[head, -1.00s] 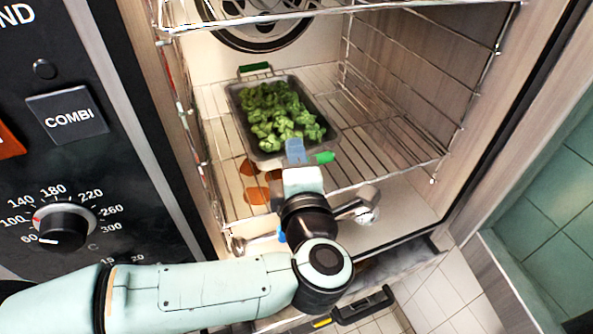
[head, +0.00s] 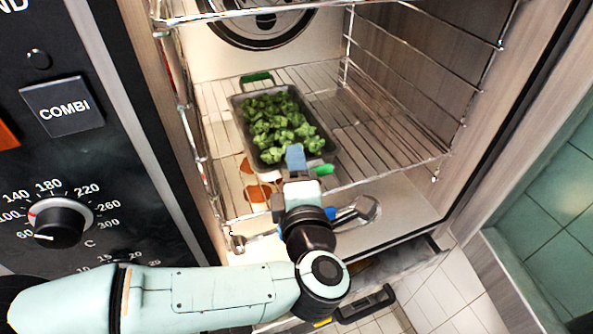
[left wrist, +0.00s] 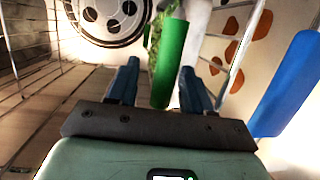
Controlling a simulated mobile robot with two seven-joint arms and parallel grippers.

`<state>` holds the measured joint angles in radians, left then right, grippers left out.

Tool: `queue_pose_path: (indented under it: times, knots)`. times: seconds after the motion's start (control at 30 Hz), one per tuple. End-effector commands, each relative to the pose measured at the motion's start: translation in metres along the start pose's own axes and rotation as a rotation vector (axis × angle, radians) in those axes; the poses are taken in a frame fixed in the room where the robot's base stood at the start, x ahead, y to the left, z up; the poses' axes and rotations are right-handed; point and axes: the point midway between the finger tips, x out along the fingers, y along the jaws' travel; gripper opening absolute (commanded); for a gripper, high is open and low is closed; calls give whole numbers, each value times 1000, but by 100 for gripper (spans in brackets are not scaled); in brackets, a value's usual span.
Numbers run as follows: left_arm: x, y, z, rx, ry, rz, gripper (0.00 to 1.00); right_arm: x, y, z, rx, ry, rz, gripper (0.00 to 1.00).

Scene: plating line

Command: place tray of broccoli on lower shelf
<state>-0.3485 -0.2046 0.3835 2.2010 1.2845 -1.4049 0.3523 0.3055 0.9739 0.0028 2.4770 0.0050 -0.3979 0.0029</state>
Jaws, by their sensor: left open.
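The dark tray (head: 241,127) of green broccoli (head: 283,127) lies level on the oven's lower wire rack (head: 385,160). It has a green handle at the back (head: 256,78) and one at the front (head: 322,170). My left gripper (head: 296,160) is at the tray's front end and hides part of the front handle. In the left wrist view my gripper (left wrist: 158,88) is open. The green front handle (left wrist: 170,62) shows between its fingers, and I see no finger pressed on it. Broccoli shows only as a sliver behind it. My right gripper is out of view.
An upper rack (head: 300,8) crosses above the tray. The oven's side wall (head: 425,60) and wire side supports stand close on both sides. The rack is free to the tray's right. A control panel (head: 60,180) is at left. A blue bar (left wrist: 285,85) is beside my gripper.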

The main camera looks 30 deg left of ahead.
Motion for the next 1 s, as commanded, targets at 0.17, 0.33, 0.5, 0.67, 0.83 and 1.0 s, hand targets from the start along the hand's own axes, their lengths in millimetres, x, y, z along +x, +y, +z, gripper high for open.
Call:
queue_pose_path:
  times: [0.17, 0.33, 0.5, 0.67, 0.83, 1.0]
  knots:
    - [-10, 2, 1, -1, -3, 1, 50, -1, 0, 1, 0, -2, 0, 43]
    - [-44, 2, 1, 0, -6, 2, 50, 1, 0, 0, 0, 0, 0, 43]
    - [-81, 1, 1, 1, -6, 1, 50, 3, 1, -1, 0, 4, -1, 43]
    - [-106, 1, 1, 1, -3, 0, 50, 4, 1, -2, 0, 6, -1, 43]
    - [-119, 1, 0, 0, -1, 0, 50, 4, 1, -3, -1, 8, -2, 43]
    - [-121, 2, 0, 0, 0, 0, 50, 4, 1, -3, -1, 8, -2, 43]
